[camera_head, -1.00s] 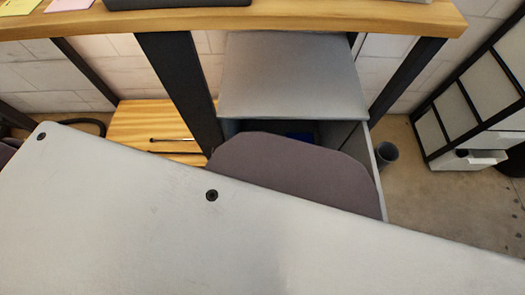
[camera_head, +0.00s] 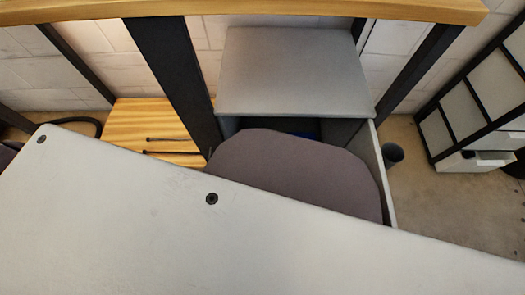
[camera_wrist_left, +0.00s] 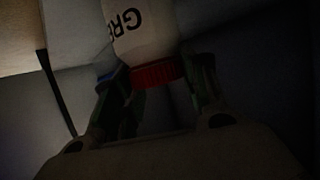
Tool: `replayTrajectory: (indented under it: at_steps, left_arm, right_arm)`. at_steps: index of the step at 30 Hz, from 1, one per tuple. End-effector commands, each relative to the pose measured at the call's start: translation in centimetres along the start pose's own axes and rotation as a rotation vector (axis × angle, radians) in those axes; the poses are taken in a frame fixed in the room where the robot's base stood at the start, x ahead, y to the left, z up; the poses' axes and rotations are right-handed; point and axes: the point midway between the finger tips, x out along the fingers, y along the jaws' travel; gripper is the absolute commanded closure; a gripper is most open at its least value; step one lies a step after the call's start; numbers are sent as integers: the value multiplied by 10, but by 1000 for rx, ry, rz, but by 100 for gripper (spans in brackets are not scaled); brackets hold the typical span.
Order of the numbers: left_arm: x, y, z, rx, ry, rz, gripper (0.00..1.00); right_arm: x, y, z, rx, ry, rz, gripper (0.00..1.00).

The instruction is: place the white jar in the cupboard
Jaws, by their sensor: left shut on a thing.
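In the left wrist view, the white jar (camera_wrist_left: 145,35) with dark lettering and a red lid (camera_wrist_left: 158,74) is between the fingers of my left gripper (camera_wrist_left: 157,82), which is shut on it. The lid points toward the gripper's palm; the picture is dark. The grey cupboard (camera_head: 295,72) stands under the desk in the head view. Its front is open, and a side panel or door (camera_head: 380,170) runs toward me at its right. A bit of something blue shows inside. Neither gripper shows in the head view, and my right gripper is in no view.
A mauve rounded thing, perhaps a seat back (camera_head: 295,172), covers part of the cupboard's opening. The wooden desk edge (camera_head: 240,10) and its dark leg (camera_head: 175,80) are close by. A wooden drawer unit (camera_head: 150,115) stands left, a dark bin (camera_head: 392,154) right.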

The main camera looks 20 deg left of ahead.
Motion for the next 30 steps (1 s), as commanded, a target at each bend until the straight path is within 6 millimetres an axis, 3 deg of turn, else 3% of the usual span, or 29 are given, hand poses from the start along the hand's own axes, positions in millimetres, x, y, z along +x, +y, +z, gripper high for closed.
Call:
replayTrajectory:
  at_steps: [11,12,17,30]
  left_arm:
    - [1,0,1,-1,0,0,100]
    - [1,0,2,-1,-1,0,55]
    - [0,0,2,0,-1,0,35]
    - [0,0,1,0,0,0,35]
  right_arm:
    - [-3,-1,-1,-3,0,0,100]
    - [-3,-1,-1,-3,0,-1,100]
    - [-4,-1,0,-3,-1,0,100]
    - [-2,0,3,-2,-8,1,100]
